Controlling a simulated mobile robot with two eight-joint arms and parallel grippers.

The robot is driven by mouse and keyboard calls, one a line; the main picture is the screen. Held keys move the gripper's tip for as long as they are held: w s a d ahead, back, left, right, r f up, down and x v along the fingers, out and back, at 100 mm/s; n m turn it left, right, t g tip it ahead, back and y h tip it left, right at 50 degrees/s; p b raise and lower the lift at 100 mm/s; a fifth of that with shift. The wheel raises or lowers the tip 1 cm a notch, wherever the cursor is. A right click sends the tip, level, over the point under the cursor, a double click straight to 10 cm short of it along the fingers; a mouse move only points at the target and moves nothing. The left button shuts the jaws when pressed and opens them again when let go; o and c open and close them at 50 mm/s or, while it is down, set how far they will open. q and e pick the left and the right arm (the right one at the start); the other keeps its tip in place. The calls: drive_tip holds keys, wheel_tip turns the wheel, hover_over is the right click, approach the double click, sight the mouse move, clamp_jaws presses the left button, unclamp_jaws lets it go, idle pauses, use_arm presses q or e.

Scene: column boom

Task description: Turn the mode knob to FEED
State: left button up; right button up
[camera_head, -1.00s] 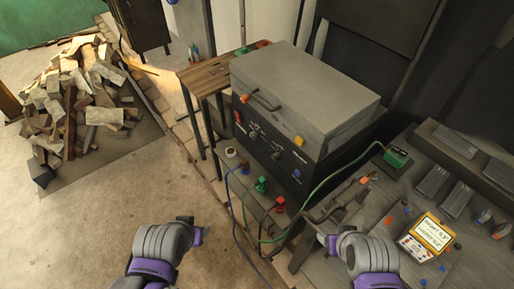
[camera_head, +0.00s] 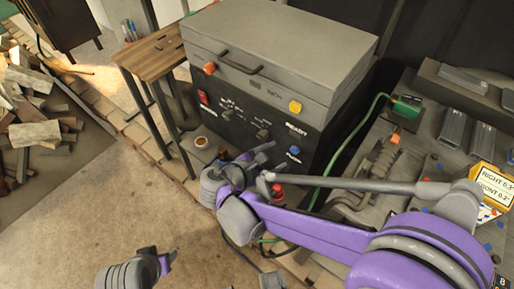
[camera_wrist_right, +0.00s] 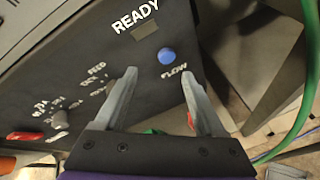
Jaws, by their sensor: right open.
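The grey machine's dark front panel (camera_head: 240,122) carries the mode knob (camera_head: 262,134), right of a second knob (camera_head: 227,114). In the wrist view, the FEED label (camera_wrist_right: 97,70) and other labels lie left of my fingers. The mode knob there is partly hidden by the left finger, and its setting cannot be read. My right gripper (camera_head: 266,153) is open and empty in front of the panel, below the knob; its fingers (camera_wrist_right: 158,80) show apart in the wrist view. My left gripper (camera_head: 168,261) hangs low over the floor, away from the machine; its jaws are unclear.
A blue button (camera_head: 293,151) marked FLOW lies right of the mode knob, under the READY display. A red switch (camera_head: 203,98) is at the panel's left. A green cable (camera_head: 345,140) runs at the machine's right. A wooden side table (camera_head: 150,57) stands left.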

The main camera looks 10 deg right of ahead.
sight(260, 138)
drive_tip(key=w+a+f+n+t+h+b, duration=0.2)
drive_tip(key=a+n, duration=0.1)
drive_tip(key=a, duration=0.2)
drive_tip(key=w+a+f+n+t+h+b, duration=0.2)
drive_tip(key=w+a+f+b, duration=0.1)
drive_tip(key=a, duration=0.2)
use_arm(q)
wheel_tip(260, 138, down, 9)
drive_tip(key=w+b, duration=0.1)
drive_tip(key=shift+f, duration=0.15)
use_arm(e)
drive_tip(key=x, duration=1)
drive_tip(key=shift+d, duration=0.35)
clamp_jaws()
